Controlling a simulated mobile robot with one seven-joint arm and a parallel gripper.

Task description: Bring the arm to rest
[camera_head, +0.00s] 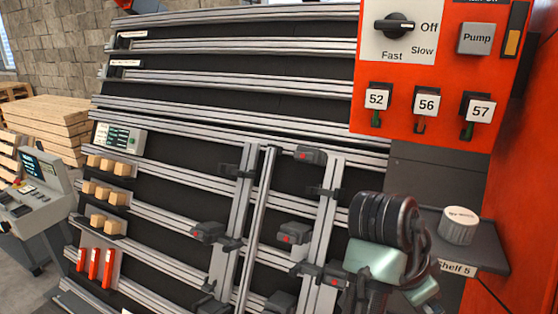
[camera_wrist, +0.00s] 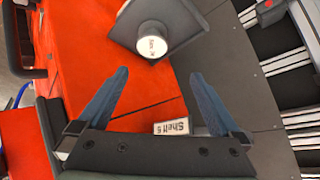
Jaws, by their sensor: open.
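My gripper shows in the wrist view (camera_wrist: 155,95), its two blue fingers spread well apart with nothing between them. Beyond the fingers a grey shelf with a white round knob-like piece (camera_wrist: 153,40) is seen, apart from the fingertips. In the head view my dark arm joint and greenish wrist parts stand at the lower right, in front of the rail rack and left of the shelf; the fingertips cannot be made out there.
A shelf labelled "Shelf 5" (camera_head: 470,245) carries the white round piece (camera_head: 459,225). Above is an orange panel (camera_head: 440,100) with a Fast/Slow/Off switch and tags 52, 56, 57. A rail rack (camera_head: 250,60) with dark clamps fills the middle. A console (camera_head: 38,190) stands left.

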